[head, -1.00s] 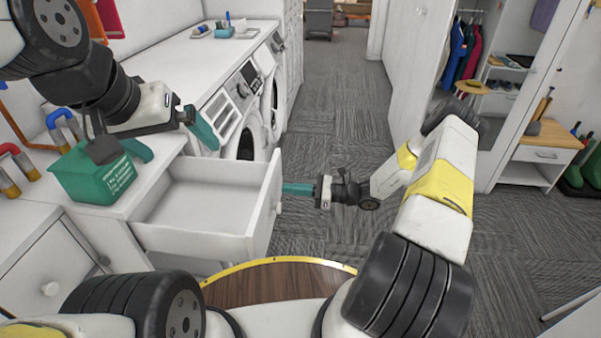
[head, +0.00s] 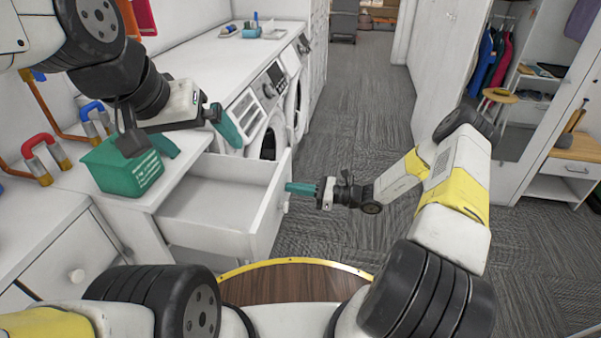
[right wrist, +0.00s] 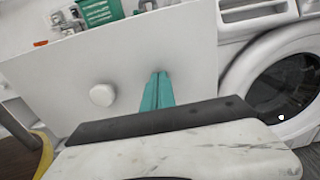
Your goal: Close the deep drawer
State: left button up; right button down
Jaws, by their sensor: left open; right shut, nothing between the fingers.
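The deep drawer (head: 262,222) is white and stands partly pulled out of the white counter, its inside empty. Its round white knob (head: 285,206) also shows in the right wrist view (right wrist: 102,95), left of my fingers. My right gripper (head: 288,187) is shut and empty.
The green box (head: 126,172) stands on the counter by the drawer. Red and blue shackle-like items (head: 42,152) lie left of it. A front-loading washer (head: 270,137) stands beyond the drawer. Grey carpet (head: 350,110) is clear on the right; a wooden round surface (head: 290,284) lies in front.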

jog(key=x, duration=2.8)
jog(key=shift+w+a, duration=0.1)
jog(key=shift+a, duration=0.25)
jog(key=shift+a+r, duration=0.1)
jog(key=shift+r, duration=0.05)
